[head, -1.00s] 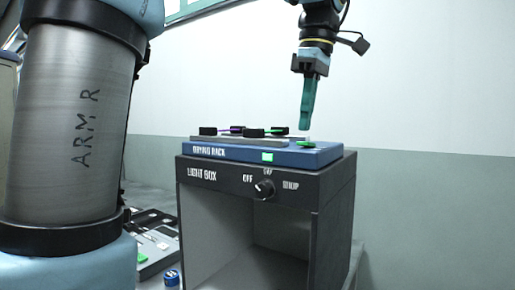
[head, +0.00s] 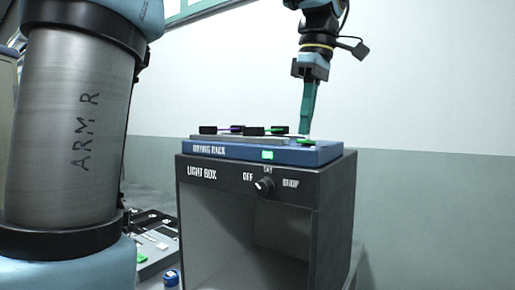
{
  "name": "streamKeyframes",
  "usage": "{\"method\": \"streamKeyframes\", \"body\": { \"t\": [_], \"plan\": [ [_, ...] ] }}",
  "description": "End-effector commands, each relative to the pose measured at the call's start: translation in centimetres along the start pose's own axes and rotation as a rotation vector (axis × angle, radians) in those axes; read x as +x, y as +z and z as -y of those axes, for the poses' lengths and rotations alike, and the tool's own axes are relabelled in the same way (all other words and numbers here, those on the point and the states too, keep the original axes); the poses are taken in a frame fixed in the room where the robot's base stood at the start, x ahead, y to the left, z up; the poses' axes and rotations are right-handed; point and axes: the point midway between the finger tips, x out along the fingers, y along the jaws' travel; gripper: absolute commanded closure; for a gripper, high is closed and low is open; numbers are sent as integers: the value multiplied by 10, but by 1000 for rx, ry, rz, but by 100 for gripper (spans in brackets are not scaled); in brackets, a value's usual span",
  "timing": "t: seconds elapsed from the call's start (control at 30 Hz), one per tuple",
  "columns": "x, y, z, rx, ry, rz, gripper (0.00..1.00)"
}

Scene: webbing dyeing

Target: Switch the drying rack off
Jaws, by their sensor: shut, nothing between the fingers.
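The blue drying rack (head: 215,152) sits on top of the black light box. A green lit indicator (head: 267,155) shows on its front face. A green button (head: 306,141) is on the rack's top at the right end. My gripper (head: 304,132) points down with its teal fingers shut and empty, the tips just above or touching the green button; I cannot tell which. The fingertips partly cover the button's far side.
The light box (head: 335,205) has an open front and a knob (head: 264,187) marked OFF, DAY and SHOP. Black clips (head: 254,131) with purple and green strips lie on the rack, left of my gripper. A tray (head: 155,240) and a small blue jar (head: 171,278) are at lower left.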

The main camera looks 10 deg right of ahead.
Motion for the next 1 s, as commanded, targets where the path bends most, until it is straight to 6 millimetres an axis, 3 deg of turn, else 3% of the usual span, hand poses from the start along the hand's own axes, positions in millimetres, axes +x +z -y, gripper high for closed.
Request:
{"method": "streamKeyframes", "body": {
  "t": [0.73,1.0],
  "plan": [
    [11,2,0,0,0,0,100],
    [1,0,0,0,-2,0,100]
  ]
}}
